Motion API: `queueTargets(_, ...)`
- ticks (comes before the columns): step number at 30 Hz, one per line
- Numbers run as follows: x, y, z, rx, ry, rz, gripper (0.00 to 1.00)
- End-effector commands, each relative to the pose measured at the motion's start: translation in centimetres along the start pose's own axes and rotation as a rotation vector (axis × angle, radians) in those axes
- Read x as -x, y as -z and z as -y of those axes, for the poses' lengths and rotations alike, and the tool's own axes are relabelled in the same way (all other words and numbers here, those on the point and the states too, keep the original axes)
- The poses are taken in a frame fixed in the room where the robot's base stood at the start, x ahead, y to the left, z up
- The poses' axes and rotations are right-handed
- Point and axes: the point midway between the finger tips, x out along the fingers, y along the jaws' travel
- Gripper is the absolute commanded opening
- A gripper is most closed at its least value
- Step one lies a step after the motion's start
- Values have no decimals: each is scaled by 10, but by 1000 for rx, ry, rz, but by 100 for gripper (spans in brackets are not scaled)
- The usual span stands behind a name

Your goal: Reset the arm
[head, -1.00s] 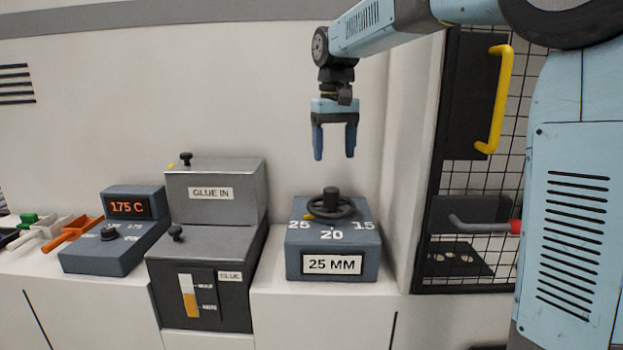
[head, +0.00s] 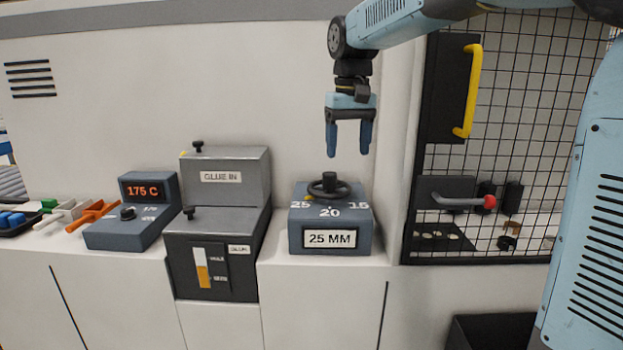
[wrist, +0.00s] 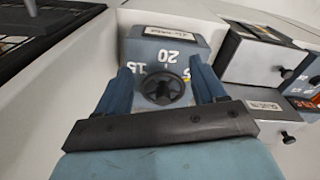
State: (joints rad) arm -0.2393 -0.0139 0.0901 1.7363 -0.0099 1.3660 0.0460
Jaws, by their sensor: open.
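My gripper (head: 348,142) points down with its two blue fingers apart and nothing between them. It hangs in the air above the blue-grey dial box (head: 300,232), clear of it. The box carries a dark handwheel (head: 329,188), the marks 25, 20 and 15, and a plate reading 25 MM. In the wrist view, my open fingers (wrist: 163,82) frame the handwheel (wrist: 162,89) from above, and the fingertips look apart from it.
Left of the dial box stand the grey glue unit (head: 228,178) and the temperature box (head: 128,230) reading 175 C. Coloured clamps (head: 92,215) lie farther left. A mesh door (head: 528,120) with a yellow handle (head: 472,90) is on the right. A dark bin (head: 490,332) sits low down.

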Motion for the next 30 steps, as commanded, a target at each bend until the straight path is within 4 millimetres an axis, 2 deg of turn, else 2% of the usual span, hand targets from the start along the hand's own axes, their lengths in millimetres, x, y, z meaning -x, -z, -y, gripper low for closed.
queueTargets(8,3,-43,-22,-44,-9,-65,69)
queueTargets(14,-1,-96,-44,-96,-20,-146,69)
queueTargets(23,-24,-178,-69,-178,-40,-272,69)
queueTargets(30,-54,-237,-79,-240,-57,-369,69)
